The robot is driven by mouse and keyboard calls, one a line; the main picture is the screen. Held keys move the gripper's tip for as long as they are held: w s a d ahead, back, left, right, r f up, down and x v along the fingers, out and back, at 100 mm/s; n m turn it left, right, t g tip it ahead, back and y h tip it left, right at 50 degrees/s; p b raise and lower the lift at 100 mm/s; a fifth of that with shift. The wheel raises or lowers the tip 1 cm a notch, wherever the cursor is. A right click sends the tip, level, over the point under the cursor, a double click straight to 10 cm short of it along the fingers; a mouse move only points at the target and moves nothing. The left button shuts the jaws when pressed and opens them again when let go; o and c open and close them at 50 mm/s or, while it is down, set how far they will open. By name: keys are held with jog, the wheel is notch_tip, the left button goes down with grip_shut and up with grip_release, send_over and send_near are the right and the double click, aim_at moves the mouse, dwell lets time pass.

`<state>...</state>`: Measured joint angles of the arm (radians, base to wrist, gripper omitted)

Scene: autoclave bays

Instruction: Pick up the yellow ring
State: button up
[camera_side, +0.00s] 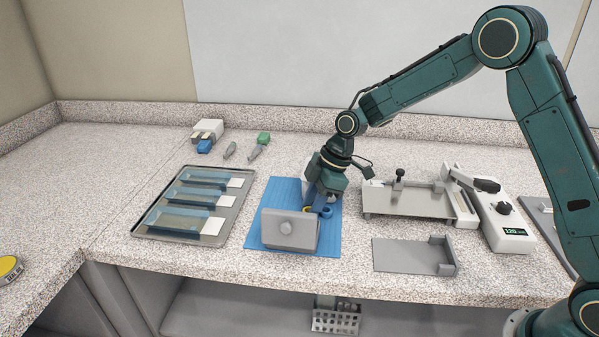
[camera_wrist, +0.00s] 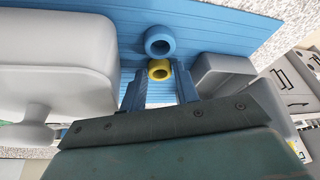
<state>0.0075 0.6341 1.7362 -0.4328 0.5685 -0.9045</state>
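The yellow ring (camera_wrist: 159,63) lies on the blue ribbed mat (camera_wrist: 215,28), just in front of a blue ring (camera_wrist: 158,31). In the wrist view, my gripper (camera_wrist: 160,84) has its two blue fingers spread apart. The yellow ring shows in line with the gap between the fingertips, and neither finger visibly grips it. In the side view, my gripper (camera_side: 318,199) points down over the blue mat (camera_side: 331,243). The yellow ring (camera_side: 307,209) is a small patch there, partly hidden by a finger and a grey block. The blue ring (camera_side: 327,211) is to its right.
A grey block with a knob (camera_side: 290,230) stands close in front of my gripper; it fills the left of the wrist view (camera_wrist: 55,55). A smaller grey box (camera_wrist: 225,75) is close on the right. A metal tray (camera_side: 145,228) with blue pouches lies left, a sealer-like device (camera_side: 505,228) right.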

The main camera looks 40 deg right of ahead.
jog(key=shift+c, duration=0.2)
jog(key=c, duration=0.6)
jog(key=shift+r, duration=0.1)
notch_tip(320, 180, up, 20)
jog(key=shift+f, duration=0.1)
dwell(0.5)
dwell(0.5)
